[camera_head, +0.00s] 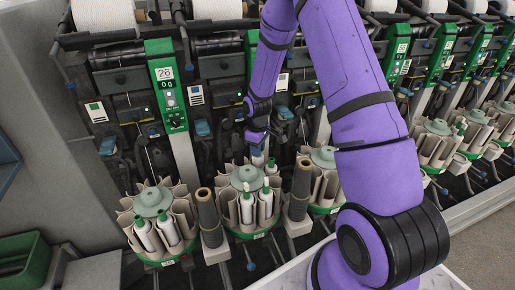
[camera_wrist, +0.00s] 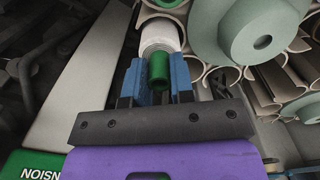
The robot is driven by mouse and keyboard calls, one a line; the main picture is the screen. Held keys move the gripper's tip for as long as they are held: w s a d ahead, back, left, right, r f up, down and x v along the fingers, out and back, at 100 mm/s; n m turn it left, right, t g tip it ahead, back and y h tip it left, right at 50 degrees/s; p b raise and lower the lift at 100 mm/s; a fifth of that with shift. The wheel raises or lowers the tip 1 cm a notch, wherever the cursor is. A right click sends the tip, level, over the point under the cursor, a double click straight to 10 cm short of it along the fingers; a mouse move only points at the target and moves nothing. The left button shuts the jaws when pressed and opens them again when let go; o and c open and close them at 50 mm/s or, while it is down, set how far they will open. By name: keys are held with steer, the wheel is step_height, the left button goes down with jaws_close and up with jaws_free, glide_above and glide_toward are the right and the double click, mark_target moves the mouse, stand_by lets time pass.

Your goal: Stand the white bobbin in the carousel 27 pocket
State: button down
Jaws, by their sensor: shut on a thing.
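My gripper (camera_head: 257,140) is shut on a white bobbin (camera_wrist: 162,36) with a green top (camera_wrist: 159,70). In the wrist view the blue fingers sit on either side of the green top. In the head view the held bobbin (camera_head: 257,159) hangs below my gripper, at the back of the middle carousel (camera_head: 245,174). In the wrist view the bobbin is close to the carousel's beige pocket walls (camera_wrist: 205,53) and its grey-green hub (camera_wrist: 262,42). Its lower end is hidden, so I cannot tell whether it is inside a pocket. The carousel's number is not readable.
A left carousel (camera_head: 152,200) and a right carousel (camera_head: 324,157) flank the middle one. Dark cones (camera_head: 207,212) and (camera_head: 299,190) stand between them. A panel marked 26 (camera_head: 163,73) stands at the left. Several white bobbins stand in the carousels. A green bin (camera_head: 22,262) is lower left.

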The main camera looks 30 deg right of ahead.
steer(key=shift+f, duration=0.85)
steer(key=c, duration=0.9)
jaws_free()
step_height(320, 180, up, 11)
steer(key=shift+f, duration=0.1)
